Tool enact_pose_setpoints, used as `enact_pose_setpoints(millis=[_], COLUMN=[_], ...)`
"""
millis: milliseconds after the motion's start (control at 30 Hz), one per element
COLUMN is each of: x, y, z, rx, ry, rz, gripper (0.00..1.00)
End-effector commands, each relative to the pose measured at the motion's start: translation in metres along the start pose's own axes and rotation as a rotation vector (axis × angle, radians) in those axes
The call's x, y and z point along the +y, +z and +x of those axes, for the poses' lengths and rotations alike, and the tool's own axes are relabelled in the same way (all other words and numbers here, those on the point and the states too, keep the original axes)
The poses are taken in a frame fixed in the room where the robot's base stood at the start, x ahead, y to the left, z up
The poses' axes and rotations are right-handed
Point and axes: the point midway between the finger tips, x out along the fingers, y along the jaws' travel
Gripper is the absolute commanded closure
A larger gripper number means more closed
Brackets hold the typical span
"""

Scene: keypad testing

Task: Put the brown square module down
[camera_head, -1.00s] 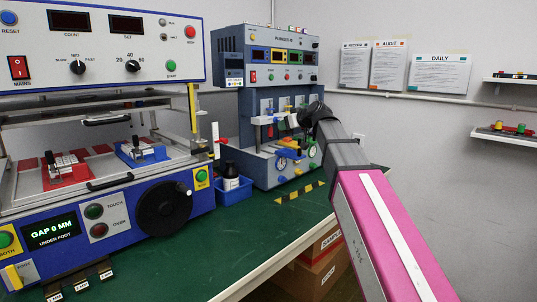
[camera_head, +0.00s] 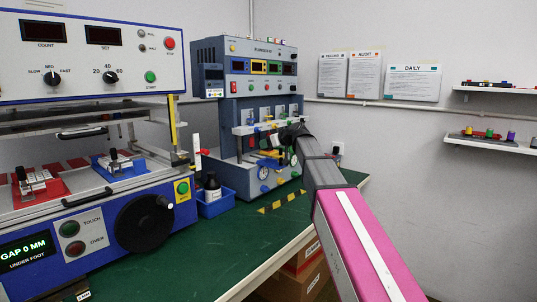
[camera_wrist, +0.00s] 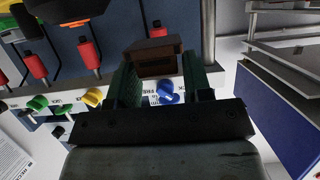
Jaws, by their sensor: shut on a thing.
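The brown square module (camera_wrist: 152,57) is a small dark brown block. In the wrist view it sits between the two green fingers of my gripper (camera_wrist: 162,82), which is shut on it. Behind it is the front of the blue-grey test machine (camera_head: 247,100), with red-tipped plungers (camera_wrist: 88,52) and coloured knobs. In the head view my gripper (camera_head: 285,140) is at the machine's middle opening, and my arm hides much of that part. The module cannot be made out clearly there. Whether it touches a surface below cannot be told.
A larger blue and white press (camera_head: 90,180) stands on the left of the green table (camera_head: 200,255). A blue bin (camera_head: 214,203) with a dark bottle (camera_head: 212,187) stands between the machines. Wall shelves (camera_head: 490,143) hold small coloured parts at the right.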

Motion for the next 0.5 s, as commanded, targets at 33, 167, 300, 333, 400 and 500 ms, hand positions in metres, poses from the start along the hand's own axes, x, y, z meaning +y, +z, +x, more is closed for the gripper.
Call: enact_pose_setpoints(millis=[33,167,300,333,400,500], x=[0.004,0.005,0.005,0.004,0.004,0.005], y=[0.001,0.005,0.020,0.024,0.033,0.040], z=[0.002,0.003,0.008,0.010,0.013,0.017], rx=[0.001,0.001,0.000,-0.001,-0.001,0.000], ry=[0.000,-0.001,-0.001,-0.001,-0.001,0.000], rz=[0.001,0.001,0.002,0.001,0.002,0.001], gripper=[0.77,0.77,0.77,0.77,0.77,0.77])
